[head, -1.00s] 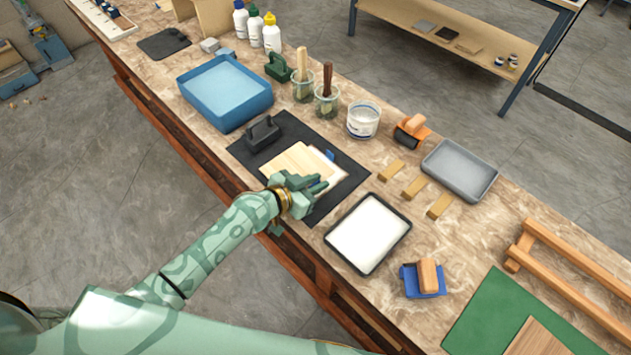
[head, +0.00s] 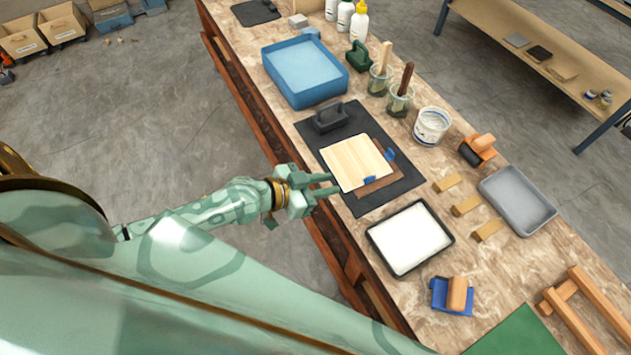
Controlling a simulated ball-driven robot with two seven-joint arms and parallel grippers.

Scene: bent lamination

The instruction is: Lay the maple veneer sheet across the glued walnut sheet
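The pale maple veneer sheet (head: 355,160) lies on the black mat in the head view, over the brown walnut sheet (head: 388,186). A brown strip of the walnut shows along the maple's lower-right side; the rest is hidden beneath it, and I see no glue on the visible strip. Blue tabs (head: 370,181) sit at the maple's right edge, one nearer me and one farther away. My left gripper (head: 334,184) is open and empty, its fingertips close beside the maple's lower-left edge; I cannot tell if they touch. My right gripper is out of view.
The black mat (head: 384,207) also bears a dark handled block (head: 330,117). A blue tray (head: 300,98) stands behind, a white-filled tray (head: 372,236) in front. A white tub (head: 431,126), brass-coloured bars (head: 466,205) and a grey tray (head: 550,212) stand to the right.

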